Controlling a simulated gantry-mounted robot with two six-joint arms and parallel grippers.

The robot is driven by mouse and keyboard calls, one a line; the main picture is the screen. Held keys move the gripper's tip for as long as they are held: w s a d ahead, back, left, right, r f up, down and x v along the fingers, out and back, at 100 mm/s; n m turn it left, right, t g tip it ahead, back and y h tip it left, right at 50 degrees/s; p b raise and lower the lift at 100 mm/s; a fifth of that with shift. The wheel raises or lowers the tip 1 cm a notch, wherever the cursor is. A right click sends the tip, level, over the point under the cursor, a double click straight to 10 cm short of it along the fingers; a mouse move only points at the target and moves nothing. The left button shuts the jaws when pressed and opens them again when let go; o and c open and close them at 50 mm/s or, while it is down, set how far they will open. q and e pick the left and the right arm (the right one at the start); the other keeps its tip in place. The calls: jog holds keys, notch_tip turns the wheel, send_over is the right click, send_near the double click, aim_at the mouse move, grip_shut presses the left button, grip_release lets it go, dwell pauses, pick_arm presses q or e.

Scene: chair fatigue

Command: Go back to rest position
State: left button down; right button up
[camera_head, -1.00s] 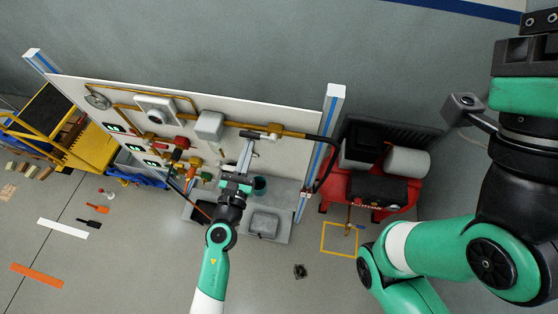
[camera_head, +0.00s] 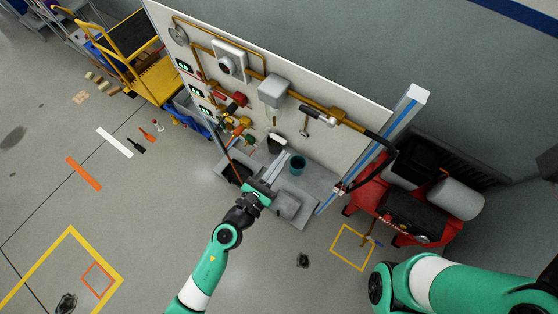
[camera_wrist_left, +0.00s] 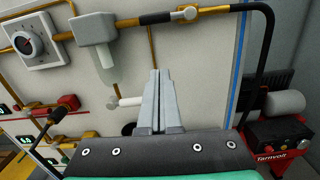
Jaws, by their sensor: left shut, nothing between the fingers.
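My left gripper (camera_head: 277,164) is shut and empty in the head view. It sits in front of the lower part of the white pipe panel (camera_head: 345,105), above the grey bench (camera_head: 316,192). In the left wrist view its two grey fingers (camera_wrist_left: 156,76) lie together with nothing between them, and panel fittings show behind them. My right arm's green and white links show at the lower right of the head view. Its gripper is not in view.
A red compressor (camera_head: 405,212) stands right of the panel. A yellow cart (camera_head: 160,80) is at the upper left. Open floor (camera_head: 170,200) lies left of my left arm.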

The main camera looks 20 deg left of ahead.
pick_arm(q)
jog(key=shift+s+a, duration=0.2)
jog(key=shift+s, duration=0.35)
